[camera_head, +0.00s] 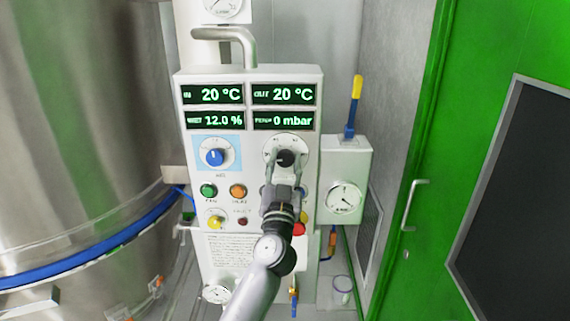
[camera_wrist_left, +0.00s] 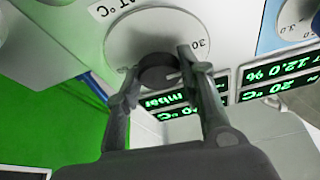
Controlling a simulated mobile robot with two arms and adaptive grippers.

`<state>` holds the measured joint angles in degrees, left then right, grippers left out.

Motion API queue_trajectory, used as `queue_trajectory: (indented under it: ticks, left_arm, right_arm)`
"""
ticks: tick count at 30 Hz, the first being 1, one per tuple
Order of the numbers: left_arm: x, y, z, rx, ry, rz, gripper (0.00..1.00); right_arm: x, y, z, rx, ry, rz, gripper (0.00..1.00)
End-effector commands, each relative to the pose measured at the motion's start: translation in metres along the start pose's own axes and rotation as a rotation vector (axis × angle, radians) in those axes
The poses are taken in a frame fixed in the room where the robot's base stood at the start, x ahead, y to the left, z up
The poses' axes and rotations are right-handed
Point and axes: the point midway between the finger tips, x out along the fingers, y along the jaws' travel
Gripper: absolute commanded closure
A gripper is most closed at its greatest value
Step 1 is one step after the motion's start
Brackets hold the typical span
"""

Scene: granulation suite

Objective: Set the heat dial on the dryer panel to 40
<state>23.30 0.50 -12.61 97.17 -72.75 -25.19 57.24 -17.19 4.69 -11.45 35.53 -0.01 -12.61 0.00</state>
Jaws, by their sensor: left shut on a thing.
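The dryer panel (camera_head: 245,82) is a white box with green displays; it reads IN 20 °C, OUT 20 °C, 12.0 % and 0 mbar. The heat dial (camera_head: 286,158) is a black knob on a round white scale at the panel's right. It also shows in the left wrist view (camera_wrist_left: 158,72), where "30" and part of a "°C" label are readable on the plate. My left gripper (camera_head: 285,163) is shut on the dial, one finger on each side. The gripper (camera_wrist_left: 156,78) hides part of the scale, and I cannot read the dial's setting. My right gripper is not in view.
A blue knob (camera_head: 215,157) sits left of the dial. Green (camera_head: 208,190) and orange (camera_head: 238,191) buttons are below it. A gauge box (camera_head: 345,160) with a yellow-tipped lever (camera_head: 356,90) stands right of the panel. A large steel vessel (camera_head: 80,130) fills the left.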

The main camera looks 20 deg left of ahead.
Motion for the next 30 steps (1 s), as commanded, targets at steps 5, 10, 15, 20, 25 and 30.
queue_trajectory:
  ticks: [5, 10, 15, 20, 25, 30]
  left_arm:
    - [0.0, 0.0, 0.0, 0.011, 0.0, 0.006, 0.92]
    - [0.0, -0.001, -0.001, 0.063, 0.0, 0.027, 0.92]
    - [0.001, -0.002, -0.003, 0.164, 0.001, 0.069, 0.92]
    - [0.002, -0.003, -0.005, 0.295, 0.0, 0.123, 0.92]
    - [0.002, -0.003, -0.006, 0.445, 0.0, 0.186, 0.92]
    - [0.002, -0.004, -0.005, 0.593, 0.001, 0.248, 0.92]
  right_arm:
    - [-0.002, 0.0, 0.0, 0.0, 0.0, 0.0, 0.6]
    - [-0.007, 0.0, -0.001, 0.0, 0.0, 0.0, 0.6]
    - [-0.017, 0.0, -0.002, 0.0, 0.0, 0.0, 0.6]
    - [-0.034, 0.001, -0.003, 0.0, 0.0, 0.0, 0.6]
    - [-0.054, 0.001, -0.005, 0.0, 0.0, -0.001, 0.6]
    - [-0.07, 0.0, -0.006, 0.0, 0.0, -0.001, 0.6]
